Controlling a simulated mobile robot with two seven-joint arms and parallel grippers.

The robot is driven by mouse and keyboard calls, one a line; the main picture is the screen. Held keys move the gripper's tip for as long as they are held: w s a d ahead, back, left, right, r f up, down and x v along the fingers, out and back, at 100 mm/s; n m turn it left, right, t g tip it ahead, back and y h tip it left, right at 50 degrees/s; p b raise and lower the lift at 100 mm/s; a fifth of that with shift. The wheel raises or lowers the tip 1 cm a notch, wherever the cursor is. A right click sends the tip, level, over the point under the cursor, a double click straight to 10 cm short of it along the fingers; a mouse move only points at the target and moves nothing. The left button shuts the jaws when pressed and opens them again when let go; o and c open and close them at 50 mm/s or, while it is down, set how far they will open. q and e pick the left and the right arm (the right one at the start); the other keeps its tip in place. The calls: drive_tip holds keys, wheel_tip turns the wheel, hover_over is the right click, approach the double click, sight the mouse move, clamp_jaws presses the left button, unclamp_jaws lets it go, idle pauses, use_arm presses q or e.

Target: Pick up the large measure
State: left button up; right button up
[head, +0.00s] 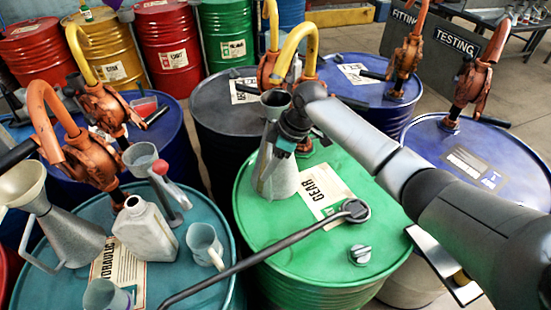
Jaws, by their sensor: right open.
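A tall grey metal measure (276,180) with a cone-shaped body and a flared mouth stands upright on the green drum labelled GEAR (320,245). My right gripper (284,141) is at the upper part of this measure, with its jaws open. The gripper hides part of the neck, and I cannot tell whether the fingers touch it. A similar cone-shaped measure (62,238) with a wide cream mouth stands on the teal drum (190,288) at left, nearer the camera. I cannot tell from this view which is larger. My left gripper is not in view.
A long-handled wrench (270,250) lies across the teal and green drums. The teal drum also holds a pale jug (146,230), a small mug (205,246) and a funnel (141,158). Copper-coloured pumps (105,105) rise from surrounding drums. A round cap (360,254) sits on the green drum.

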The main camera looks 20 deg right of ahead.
drive_tip(key=shift+f, duration=0.35)
drive_tip(key=shift+c, duration=0.2)
clamp_jaws()
drive_tip(key=shift+w, duration=0.1)
idle(0.9)
drive_tip(key=shift+w+r, duration=0.1)
drive_tip(key=shift+r, duration=0.1)
